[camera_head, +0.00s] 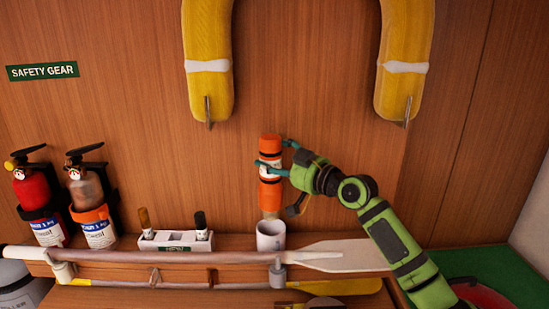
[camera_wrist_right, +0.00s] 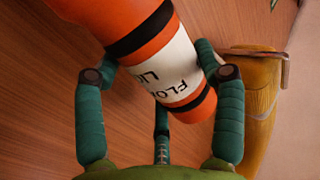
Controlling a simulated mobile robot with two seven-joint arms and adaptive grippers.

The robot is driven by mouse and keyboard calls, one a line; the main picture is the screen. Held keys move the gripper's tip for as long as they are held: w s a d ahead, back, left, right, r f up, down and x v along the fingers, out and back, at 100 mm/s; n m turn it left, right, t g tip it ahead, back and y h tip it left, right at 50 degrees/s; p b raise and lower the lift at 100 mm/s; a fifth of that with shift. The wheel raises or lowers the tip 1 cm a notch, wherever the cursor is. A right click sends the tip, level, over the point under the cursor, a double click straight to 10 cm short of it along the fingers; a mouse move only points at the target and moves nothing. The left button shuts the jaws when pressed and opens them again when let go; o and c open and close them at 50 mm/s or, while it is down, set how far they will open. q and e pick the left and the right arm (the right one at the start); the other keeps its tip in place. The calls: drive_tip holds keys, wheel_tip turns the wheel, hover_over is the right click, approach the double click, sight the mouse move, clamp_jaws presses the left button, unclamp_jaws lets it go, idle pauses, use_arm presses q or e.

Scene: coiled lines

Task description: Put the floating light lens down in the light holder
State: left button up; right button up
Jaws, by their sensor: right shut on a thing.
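The floating light (camera_head: 270,190) is an orange cylinder with black bands and a white label, with a pale lens end at its bottom. It stands about upright in the head view, just above a white cup-shaped holder (camera_head: 271,238) on the shelf. My right gripper (camera_head: 270,160) is shut around its upper middle. In the right wrist view, the teal fingers (camera_wrist_right: 160,70) close on the light (camera_wrist_right: 165,60) around its label, whose lettering is partly hidden. My left gripper is not in view.
A paddle (camera_head: 330,256) lies across the shelf front, close before the holder. A white rack (camera_head: 175,240) with two upright items stands to the left, then two extinguishers (camera_head: 38,205) (camera_head: 92,205). A yellow horseshoe buoy (camera_head: 208,90) hangs on the wall above.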

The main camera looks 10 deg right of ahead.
sight(276, 194)
drive_tip(key=shift+s+f, duration=0.1)
drive_tip(key=shift+f, duration=0.1)
drive_tip(key=shift+w+f+b, duration=0.2)
drive_tip(key=shift+f+b, duration=0.2)
drive_tip(key=shift+f, duration=0.15)
drive_tip(key=shift+w+f+b, duration=0.15)
drive_tip(key=shift+f+b, duration=0.2)
drive_tip(key=shift+f, duration=0.15)
drive_tip(key=shift+s+f+b, duration=0.1)
drive_tip(key=shift+f+b, duration=0.65)
drive_tip(key=shift+b, duration=0.05)
drive_tip(key=shift+f+b, duration=2.7)
drive_tip(key=shift+f, duration=0.3)
drive_tip(key=o, duration=1.8)
drive_tip(key=shift+c, duration=0.2)
